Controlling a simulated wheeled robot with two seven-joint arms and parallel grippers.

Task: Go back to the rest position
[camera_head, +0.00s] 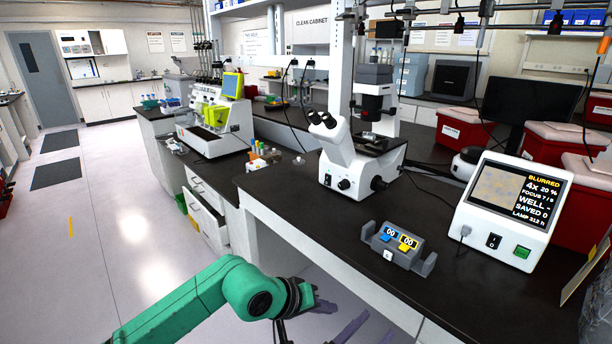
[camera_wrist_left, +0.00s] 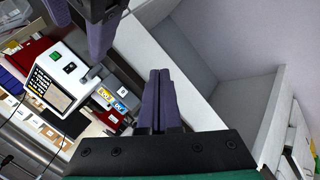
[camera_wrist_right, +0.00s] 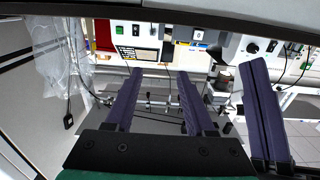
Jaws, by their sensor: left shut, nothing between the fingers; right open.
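In the head view my left gripper (camera_head: 322,306), at the end of the green arm, hangs low in front of the bench. In the left wrist view its dark purple fingers (camera_wrist_left: 160,100) are together with nothing between them. My right gripper (camera_head: 372,326) is just right of it at the bottom edge of the head view, mostly cut off. In the right wrist view its two fingers (camera_wrist_right: 160,104) stand apart and empty. The left gripper's fingers (camera_wrist_right: 262,110) show close beside them. Whether the grippers touch cannot be told.
The dark bench top (camera_head: 300,205) carries a microscope (camera_head: 345,160), a small grey holder (camera_head: 398,250) with blue and yellow "00" labels, and a screen unit (camera_head: 508,210) reading "BLURRED". A white drawer (camera_head: 206,222) stands open at left. The floor (camera_head: 120,220) at left is clear.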

